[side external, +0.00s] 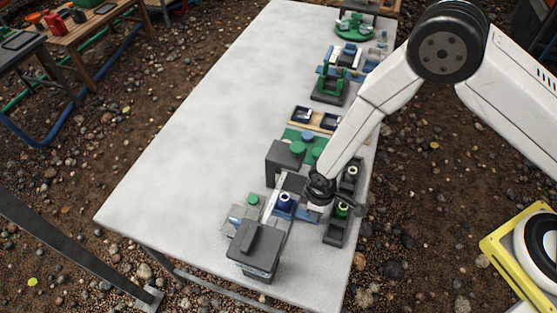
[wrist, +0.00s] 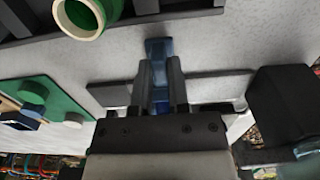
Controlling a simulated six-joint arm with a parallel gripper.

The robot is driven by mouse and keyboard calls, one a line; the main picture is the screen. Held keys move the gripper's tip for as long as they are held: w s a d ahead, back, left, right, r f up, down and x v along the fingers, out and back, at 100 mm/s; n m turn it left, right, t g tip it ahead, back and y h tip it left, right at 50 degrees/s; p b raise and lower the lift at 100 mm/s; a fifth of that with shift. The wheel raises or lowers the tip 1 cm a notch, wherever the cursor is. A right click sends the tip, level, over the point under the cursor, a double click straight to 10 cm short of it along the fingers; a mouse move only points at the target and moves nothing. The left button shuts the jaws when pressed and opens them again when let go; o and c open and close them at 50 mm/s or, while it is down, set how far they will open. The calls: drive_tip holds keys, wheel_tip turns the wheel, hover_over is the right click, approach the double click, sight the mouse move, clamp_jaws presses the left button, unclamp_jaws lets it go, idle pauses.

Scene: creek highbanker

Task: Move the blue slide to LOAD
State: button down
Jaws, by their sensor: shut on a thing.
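The blue slide (side external: 281,212) sits in the grey fixture near the table's front end in the side view, beside a dark blue ring-topped cylinder (side external: 285,199). My gripper (side external: 314,203) is at the right side of the slide, low over the table. In the wrist view my gripper (wrist: 159,78) has its two dark fingers closed on a blue part of the slide (wrist: 157,48), which shows between and beyond them. No LOAD mark can be read in either view.
A dark grey block (side external: 254,250) stands in front. A dark tray with a green ring-topped cylinder (side external: 342,210) is close on the right; its green ring (wrist: 88,15) shows in the wrist view. A green plate (side external: 305,140) lies behind. The table's left side (side external: 190,130) is clear.

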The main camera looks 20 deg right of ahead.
drive_tip(key=c, duration=0.7)
unclamp_jaws()
drive_tip(key=shift+r, duration=0.1)
drive_tip(key=shift+r, duration=3.4)
drive_tip(key=shift+w+d+r, duration=0.1)
drive_tip(key=shift+d+r, duration=0.2)
drive_tip(key=shift+r, duration=0.1)
drive_tip(key=s+d+r+m+t, duration=0.1)
drive_tip(key=s+d+r+m, duration=0.1)
drive_tip(key=d+r, duration=0.4)
drive_tip(key=s+d+r+m, duration=0.2)
drive_tip(key=d+r+m, duration=0.2)
drive_tip(key=d+r, duration=0.2)
drive_tip(key=s+d+r+m+t, duration=0.1)
drive_tip(key=s+d+r+m, duration=0.1)
drive_tip(key=d+r, duration=0.4)
drive_tip(key=shift+d+m+t, duration=0.3)
drive_tip(key=shift+d+m, duration=0.2)
drive_tip(key=shift+d, duration=1)
